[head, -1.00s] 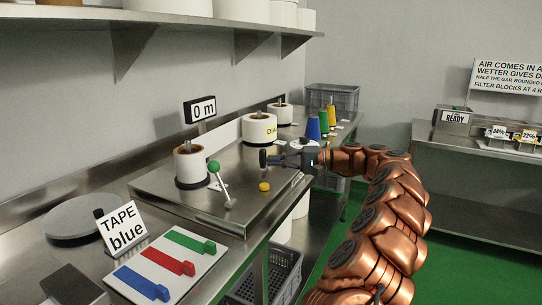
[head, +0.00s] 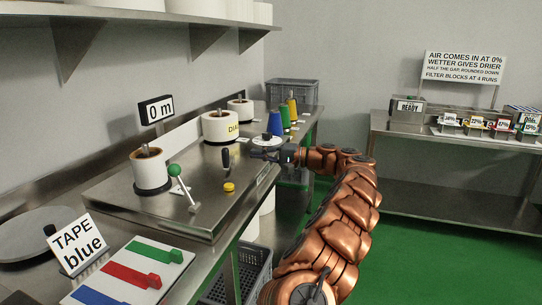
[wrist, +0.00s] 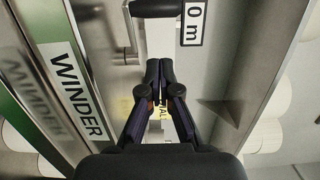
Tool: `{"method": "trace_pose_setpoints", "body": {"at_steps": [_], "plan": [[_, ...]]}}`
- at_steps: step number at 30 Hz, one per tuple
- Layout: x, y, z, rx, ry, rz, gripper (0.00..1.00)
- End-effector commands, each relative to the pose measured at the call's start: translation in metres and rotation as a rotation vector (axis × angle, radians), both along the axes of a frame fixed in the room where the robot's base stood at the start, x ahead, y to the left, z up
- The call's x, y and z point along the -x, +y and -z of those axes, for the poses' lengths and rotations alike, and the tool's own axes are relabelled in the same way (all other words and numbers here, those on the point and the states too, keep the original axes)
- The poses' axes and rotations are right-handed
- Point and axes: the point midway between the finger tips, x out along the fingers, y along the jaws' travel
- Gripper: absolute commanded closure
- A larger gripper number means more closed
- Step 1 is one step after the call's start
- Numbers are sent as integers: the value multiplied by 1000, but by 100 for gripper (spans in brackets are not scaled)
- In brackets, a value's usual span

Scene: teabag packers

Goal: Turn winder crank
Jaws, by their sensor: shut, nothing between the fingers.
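The winder is a steel box (head: 118,202) on the left bench. In the wrist view the black crank handle (wrist: 160,8) lies at the top edge, past my fingertips. My gripper (head: 256,153) is shut and empty, to the right of the handle and apart from it. In the wrist view my gripper (wrist: 159,68) has its fingertips together. A display (head: 156,110) reads 0 m. A WINDER label (wrist: 78,92) shows in the wrist view.
A green-knobbed lever (head: 183,187), a yellow button (head: 229,187) and a spool (head: 150,170) are on the winder. A TAPE blue sign (head: 77,243) is at the front left. Green floor lies open to the right.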

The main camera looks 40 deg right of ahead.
Motion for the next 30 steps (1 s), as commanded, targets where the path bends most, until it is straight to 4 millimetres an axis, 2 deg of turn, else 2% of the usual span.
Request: {"method": "trace_pose_setpoints", "body": {"at_steps": [4,18,30], "plan": [[-21,18,0,-1,2,-5,100],[-23,49,0,-2,1,-2,100],[-23,55,1,-1,2,-1,100]]}}
